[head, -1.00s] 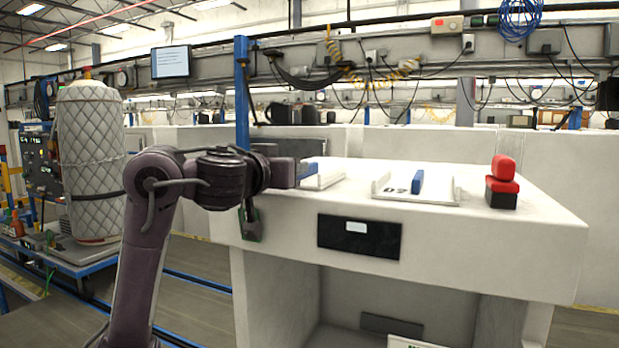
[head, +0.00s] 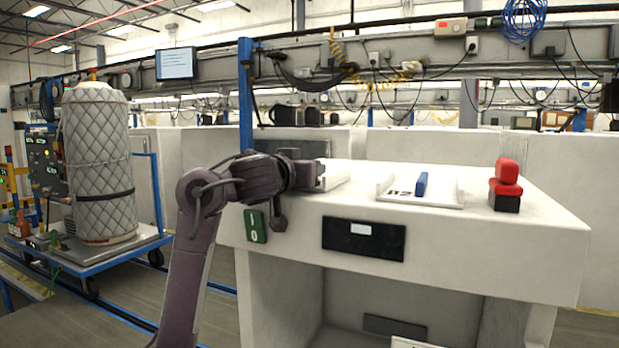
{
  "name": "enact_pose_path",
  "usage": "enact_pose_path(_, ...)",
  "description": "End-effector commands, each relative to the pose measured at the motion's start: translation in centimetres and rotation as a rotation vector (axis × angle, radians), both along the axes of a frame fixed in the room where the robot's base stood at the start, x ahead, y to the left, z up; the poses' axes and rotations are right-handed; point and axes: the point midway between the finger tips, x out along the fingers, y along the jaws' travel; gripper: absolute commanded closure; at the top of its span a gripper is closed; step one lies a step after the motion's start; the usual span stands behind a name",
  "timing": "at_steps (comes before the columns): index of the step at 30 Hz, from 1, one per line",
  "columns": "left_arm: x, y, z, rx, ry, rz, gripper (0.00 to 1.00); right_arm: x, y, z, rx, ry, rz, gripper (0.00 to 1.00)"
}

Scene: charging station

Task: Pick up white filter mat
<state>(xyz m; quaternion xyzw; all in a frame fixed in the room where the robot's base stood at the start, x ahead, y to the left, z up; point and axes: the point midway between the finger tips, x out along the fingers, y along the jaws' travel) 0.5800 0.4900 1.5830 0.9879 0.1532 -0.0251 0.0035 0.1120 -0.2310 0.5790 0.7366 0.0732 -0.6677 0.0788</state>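I cannot single out a white filter mat for certain. A flat white tray (head: 452,200) with dark marks and an upright blue handle (head: 421,184) lies on the white workbench (head: 540,215). A second white tray (head: 338,175) lies to its left, partly hidden by my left arm. My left gripper (head: 315,175) is over or in front of this left tray's near-left part. Its fingers are too small and dark to tell whether they are open, or whether they touch the tray. My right gripper is not in view.
A red push button on a black base (head: 507,186) stands at the bench's right. A green switch (head: 255,226) and a black panel (head: 363,240) are on its front. A quilted cylinder (head: 100,165) stands on a blue cart (head: 140,245) at left.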

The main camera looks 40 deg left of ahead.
Motion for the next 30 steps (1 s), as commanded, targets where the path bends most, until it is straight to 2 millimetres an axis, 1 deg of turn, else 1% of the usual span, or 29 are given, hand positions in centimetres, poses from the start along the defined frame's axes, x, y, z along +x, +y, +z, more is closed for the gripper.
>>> enact_pose_path(5, 0.0, 0.0, 0.0, 0.0, 0.0, 0.0, 0.62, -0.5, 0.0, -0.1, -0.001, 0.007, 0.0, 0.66)
enact_pose_path(12, 0.0, 0.0, 0.0, -0.001, 0.0, 0.0, 0.93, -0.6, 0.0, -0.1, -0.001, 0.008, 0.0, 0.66)
enact_pose_path(14, 0.0, 0.0, 0.0, -0.001, 0.0, 0.0, 1.0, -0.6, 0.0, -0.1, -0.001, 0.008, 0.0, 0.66)
enact_pose_path(25, 0.0, 0.0, 0.2, -0.002, -0.002, 0.0, 1.0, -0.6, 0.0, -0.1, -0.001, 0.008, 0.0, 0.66)
enact_pose_path(30, 0.0, 0.0, 1.1, -0.003, -0.004, 0.0, 1.0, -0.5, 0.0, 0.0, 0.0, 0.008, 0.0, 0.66)
